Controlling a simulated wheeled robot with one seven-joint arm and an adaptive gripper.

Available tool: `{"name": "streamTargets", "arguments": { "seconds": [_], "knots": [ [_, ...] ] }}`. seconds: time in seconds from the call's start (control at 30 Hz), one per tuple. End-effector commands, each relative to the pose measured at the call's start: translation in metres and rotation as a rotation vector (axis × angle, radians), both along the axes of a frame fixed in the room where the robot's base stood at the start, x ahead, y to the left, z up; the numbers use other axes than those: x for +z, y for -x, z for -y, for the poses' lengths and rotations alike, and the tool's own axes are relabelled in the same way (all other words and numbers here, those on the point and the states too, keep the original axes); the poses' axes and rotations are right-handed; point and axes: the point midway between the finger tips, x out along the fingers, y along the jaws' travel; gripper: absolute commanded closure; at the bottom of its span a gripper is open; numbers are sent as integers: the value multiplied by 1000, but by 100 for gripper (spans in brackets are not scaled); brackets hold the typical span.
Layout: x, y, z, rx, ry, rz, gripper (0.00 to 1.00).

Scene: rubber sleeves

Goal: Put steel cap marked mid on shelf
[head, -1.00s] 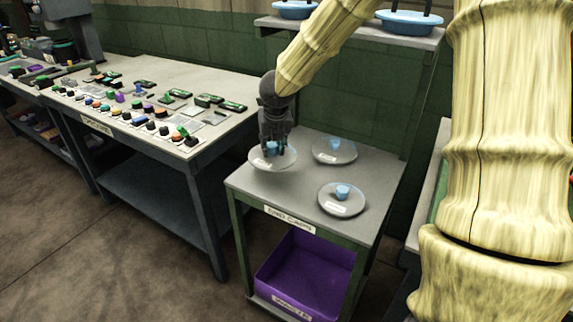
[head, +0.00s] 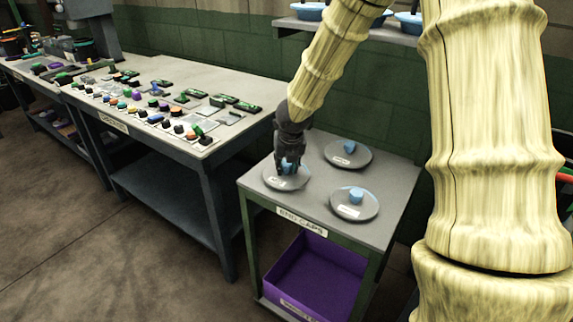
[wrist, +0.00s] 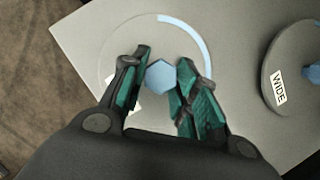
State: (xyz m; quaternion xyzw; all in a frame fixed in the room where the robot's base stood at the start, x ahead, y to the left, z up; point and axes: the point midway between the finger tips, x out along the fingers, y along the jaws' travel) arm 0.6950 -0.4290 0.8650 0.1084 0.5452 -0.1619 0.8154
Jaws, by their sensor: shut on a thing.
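My gripper (head: 290,168) is shut on the blue knob (wrist: 160,75) of a round grey cap (head: 270,182) at the left of the stand's top. That cap lies flat, low over or on the top; I cannot tell if it touches. Its label is mostly hidden by a finger in the wrist view and unreadable in the head view. A pale blue arc shows on its face in the wrist view. Two similar caps sit on the top, one at the back (head: 363,161) and one at the front right (head: 368,211). One cap in the wrist view (wrist: 268,58) reads WIDE.
The grey stand top (head: 322,180) bears an END CAPS sign. A purple bin (head: 312,270) sits beneath it. A wall shelf (head: 300,26) holds blue dishes behind my arm. A workbench (head: 210,80) with many small parts stands at the left.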

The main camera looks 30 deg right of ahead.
Motion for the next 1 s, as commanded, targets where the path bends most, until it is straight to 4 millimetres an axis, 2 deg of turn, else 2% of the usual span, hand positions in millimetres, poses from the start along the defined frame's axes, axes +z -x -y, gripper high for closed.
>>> {"name": "streamTargets", "arguments": {
  "seconds": [0.03, 0.13, 0.57, 1.0],
  "knots": [
    [-1, 0, 0, 0, 0, 0, 66],
    [-1, 0, 0, 0, 0, 0, 49],
    [4, 1, 0, -1, 0, 0, 49],
    [58, 21, -9, -1, -2, 3, 49]
  ]
}}
